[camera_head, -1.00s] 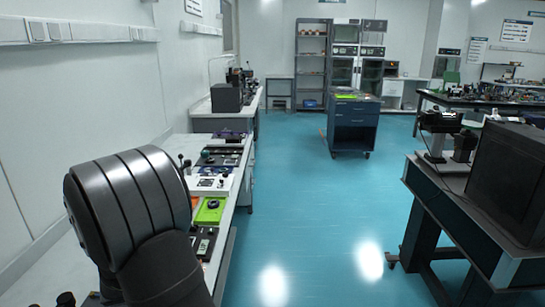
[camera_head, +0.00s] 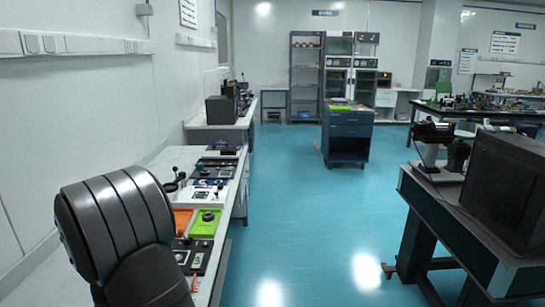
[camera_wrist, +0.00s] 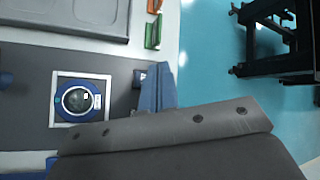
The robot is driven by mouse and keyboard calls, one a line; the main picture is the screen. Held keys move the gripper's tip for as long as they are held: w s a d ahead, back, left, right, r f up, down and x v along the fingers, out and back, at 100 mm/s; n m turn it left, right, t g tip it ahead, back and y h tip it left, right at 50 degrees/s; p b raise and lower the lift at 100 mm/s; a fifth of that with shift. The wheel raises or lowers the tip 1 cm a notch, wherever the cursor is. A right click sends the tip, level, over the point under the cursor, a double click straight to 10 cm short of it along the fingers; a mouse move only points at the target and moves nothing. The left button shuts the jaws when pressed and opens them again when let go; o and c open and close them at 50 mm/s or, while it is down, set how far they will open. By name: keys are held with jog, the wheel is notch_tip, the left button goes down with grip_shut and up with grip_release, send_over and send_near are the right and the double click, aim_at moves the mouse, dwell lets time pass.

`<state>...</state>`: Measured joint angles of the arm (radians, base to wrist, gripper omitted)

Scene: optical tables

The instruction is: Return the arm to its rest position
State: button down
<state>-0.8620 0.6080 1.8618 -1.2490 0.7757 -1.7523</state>
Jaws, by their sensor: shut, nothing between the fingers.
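My gripper (camera_wrist: 158,84) shows in the wrist view with its blue fingers together and nothing between them. It is over the right edge of a grey panel, to the right of a round blue-rimmed device (camera_wrist: 80,100) in a pale square frame. I cannot tell the height of the fingers above the panel. In the head view a thick dark ribbed link of my arm (camera_head: 115,225) fills the lower left, beside the wall-side bench; the gripper itself is hidden there.
The wall-side bench holds a green panel (camera_head: 205,224), an orange panel (camera_head: 182,218) and other devices. A blue drawer cart (camera_head: 347,135) stands ahead. A dark box (camera_head: 508,185) sits on a right-hand table (camera_head: 430,205). The blue floor between is clear.

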jog(key=shift+f, duration=0.55)
jog(key=shift+r, duration=0.9)
jog(key=shift+d+f, duration=0.1)
jog(key=shift+f, duration=0.55)
jog(key=shift+w+a+f, duration=0.1)
jog(key=shift+a+f, duration=0.1)
notch_tip(320, 180, up, 18)
jog(key=w+m+g+y, duration=0.1)
jog(key=m+g, duration=0.7)
jog(key=m, duration=1.5)
jog(key=shift+d+r+g+y, duration=0.15)
jog(key=shift+d+g+y, duration=0.2)
jog(key=shift+y, duration=0.55)
